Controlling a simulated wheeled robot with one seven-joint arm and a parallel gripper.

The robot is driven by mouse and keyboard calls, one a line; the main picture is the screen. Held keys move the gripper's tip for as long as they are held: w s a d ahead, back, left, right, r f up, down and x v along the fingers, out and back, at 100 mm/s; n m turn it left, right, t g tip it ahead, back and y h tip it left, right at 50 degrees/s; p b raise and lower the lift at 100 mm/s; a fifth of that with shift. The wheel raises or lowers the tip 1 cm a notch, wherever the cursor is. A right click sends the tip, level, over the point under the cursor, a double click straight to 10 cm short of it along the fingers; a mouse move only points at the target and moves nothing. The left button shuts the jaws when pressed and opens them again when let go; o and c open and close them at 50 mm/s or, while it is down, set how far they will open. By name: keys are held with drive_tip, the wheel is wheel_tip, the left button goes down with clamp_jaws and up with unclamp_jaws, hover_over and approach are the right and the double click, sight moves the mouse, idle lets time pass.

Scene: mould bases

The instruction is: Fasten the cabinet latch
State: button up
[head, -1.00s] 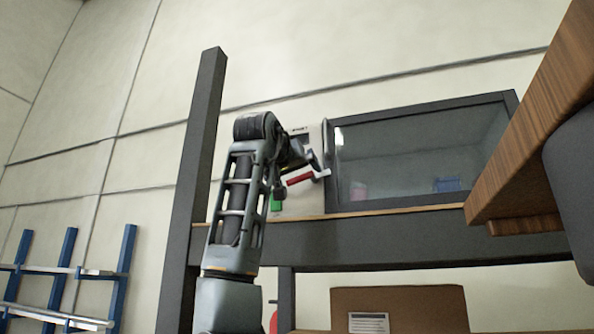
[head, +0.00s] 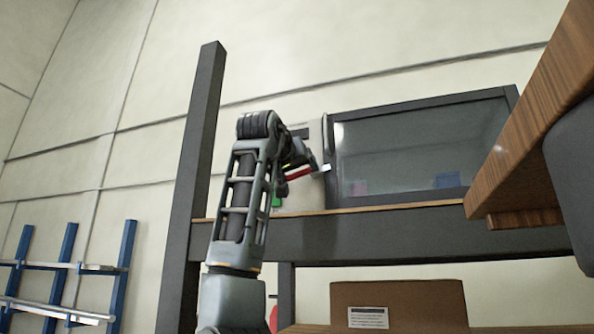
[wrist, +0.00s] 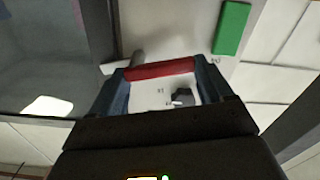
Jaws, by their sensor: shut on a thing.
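The cabinet (head: 312,140) stands on the shelf, with a dark-framed glass door (head: 410,150) and a pale side panel. The latch's red bar handle (head: 298,174) is in front of that panel and has a pale tip at its right, near the door frame. In the wrist view the red bar (wrist: 160,69) spans between the two blue-grey fingers of my gripper (wrist: 163,82), which is shut on it. In the head view my gripper (head: 307,162) is small and partly hidden by my arm. Whether the latch tip engages the door cannot be told.
A green block (wrist: 232,28) is on the panel beside the handle. A dark upright post (head: 203,130) stands left of my arm. A wooden board (head: 525,130) juts in at the right. A cardboard box (head: 397,303) sits below.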

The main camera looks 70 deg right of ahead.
drive_tip(key=shift+r+m, duration=0.2)
drive_tip(key=shift+m, duration=0.65)
drive_tip(key=shift+r+m, duration=0.2)
drive_tip(key=shift+m, duration=0.65)
drive_tip(key=o, duration=1)
drive_tip(key=shift+c, duration=0.2)
drive_tip(key=a+b, duration=0.2)
drive_tip(key=a, duration=0.5)
drive_tip(key=shift+s+a, duration=0.35)
drive_tip(key=shift+a, duration=0.05)
